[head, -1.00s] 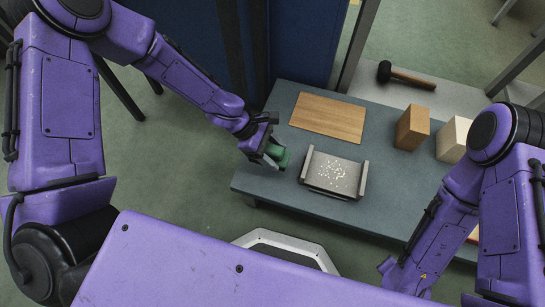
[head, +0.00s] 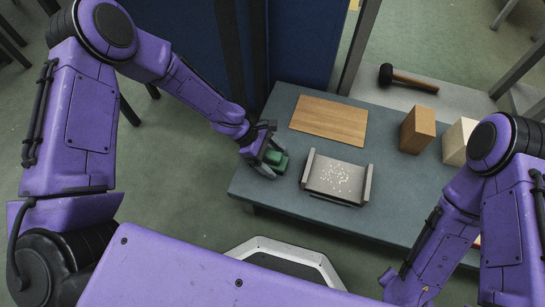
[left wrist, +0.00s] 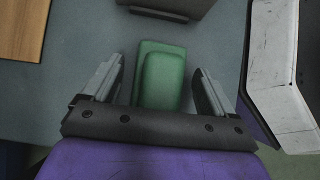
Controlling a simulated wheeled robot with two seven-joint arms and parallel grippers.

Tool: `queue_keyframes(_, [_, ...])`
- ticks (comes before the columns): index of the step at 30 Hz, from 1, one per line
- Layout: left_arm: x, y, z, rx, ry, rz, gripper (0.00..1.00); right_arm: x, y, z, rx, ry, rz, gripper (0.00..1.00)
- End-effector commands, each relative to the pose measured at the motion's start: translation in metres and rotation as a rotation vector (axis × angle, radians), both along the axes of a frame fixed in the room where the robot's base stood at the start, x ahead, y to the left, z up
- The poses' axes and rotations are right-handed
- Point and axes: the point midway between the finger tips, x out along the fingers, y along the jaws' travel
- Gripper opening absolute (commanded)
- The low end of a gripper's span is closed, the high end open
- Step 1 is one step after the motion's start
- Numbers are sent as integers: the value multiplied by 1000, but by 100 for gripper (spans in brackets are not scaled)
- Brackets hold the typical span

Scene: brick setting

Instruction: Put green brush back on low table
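The green brush (head: 281,161) rests on the low grey-blue table (head: 292,205), near its left end and left of the grey metal pan. My left gripper (head: 267,163) is at the brush. In the left wrist view the brush (left wrist: 162,78) lies between the spread fingers of the left gripper (left wrist: 160,75), with a gap on both sides. The left gripper is open and not closed on it. The brush's underside is hidden. My right arm reaches down at the lower right, and its gripper does not show.
The grey pan (head: 318,172) with white crumbs stands right of the brush. A wooden board (head: 330,120) lies behind it. A brown block (head: 417,130) and a pale block (head: 456,142) stand at the right. A black mallet (head: 408,79) lies behind the table. A blue panel (head: 300,45) rises behind.

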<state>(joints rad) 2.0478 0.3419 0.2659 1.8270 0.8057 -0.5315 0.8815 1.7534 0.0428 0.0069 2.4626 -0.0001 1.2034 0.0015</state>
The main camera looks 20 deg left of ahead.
Motion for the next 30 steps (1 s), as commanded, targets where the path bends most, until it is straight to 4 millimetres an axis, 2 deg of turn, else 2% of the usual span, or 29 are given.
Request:
queue_keyframes(8, [0, 1, 6, 0, -1, 1, 87, 0, 0, 3, 0, 0, 0, 43])
queue_keyframes(11, [1, 12, 23, 0, -2, 2, 87, 1, -1, 14, -1, -2, 0, 43])
queue_keyframes(18, [2, 51, 73, 0, -2, 1, 87, 3, -2, 43, -6, -4, 3, 43])
queue_keyframes(21, [2, 64, 86, 0, 0, 0, 87, 4, -3, 50, -6, -5, 4, 43])
queue_keyframes(24, [2, 72, 94, 0, 0, -1, 87, 4, -3, 53, -6, -5, 4, 43])
queue_keyframes(30, [2, 76, 96, 0, 2, -2, 87, 4, -3, 53, -7, -6, 4, 43])
